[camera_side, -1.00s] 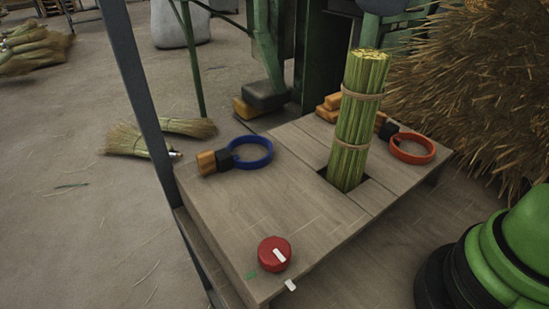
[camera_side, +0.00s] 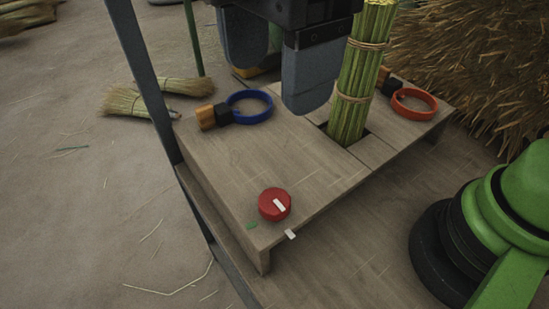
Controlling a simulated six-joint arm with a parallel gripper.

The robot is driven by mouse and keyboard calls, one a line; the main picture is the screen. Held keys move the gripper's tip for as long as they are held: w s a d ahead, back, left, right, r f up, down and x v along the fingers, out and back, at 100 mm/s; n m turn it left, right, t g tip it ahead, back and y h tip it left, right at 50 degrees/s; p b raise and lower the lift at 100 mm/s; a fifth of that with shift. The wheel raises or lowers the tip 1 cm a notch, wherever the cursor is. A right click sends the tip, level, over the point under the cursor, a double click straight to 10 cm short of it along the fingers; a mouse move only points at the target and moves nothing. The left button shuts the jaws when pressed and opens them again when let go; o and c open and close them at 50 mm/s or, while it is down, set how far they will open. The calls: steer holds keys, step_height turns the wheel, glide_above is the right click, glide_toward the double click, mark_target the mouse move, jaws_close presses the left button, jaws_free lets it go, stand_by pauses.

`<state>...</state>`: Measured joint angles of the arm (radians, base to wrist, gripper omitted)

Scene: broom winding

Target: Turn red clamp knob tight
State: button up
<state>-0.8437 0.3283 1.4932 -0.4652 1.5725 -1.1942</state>
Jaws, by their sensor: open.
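The red clamp knob (camera_side: 275,204) sits near the front corner of the wooden table (camera_side: 300,180). It has a white pointer bar on its top. A white mark (camera_side: 291,235) lies at its front right and a green mark (camera_side: 251,226) at its lower left; the pointer is angled toward the white mark. My gripper (camera_side: 275,75) hangs from the top of the picture, behind the knob and well apart from it. Its two grey fingers are spread with nothing seen between them. A tied bundle of green stalks (camera_side: 357,75) stands upright in the table's slot.
A blue ring clamp (camera_side: 249,107) lies left of my gripper and an orange ring clamp (camera_side: 414,102) right of the bundle. A large straw pile (camera_side: 480,70) fills the back right. The table top around the knob is clear.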

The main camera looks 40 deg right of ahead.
mark_target(274, 200)
step_height(274, 200, down, 18)
steer(key=shift+r, duration=0.2)
stand_by(0.4)
steer(key=c, duration=0.9)
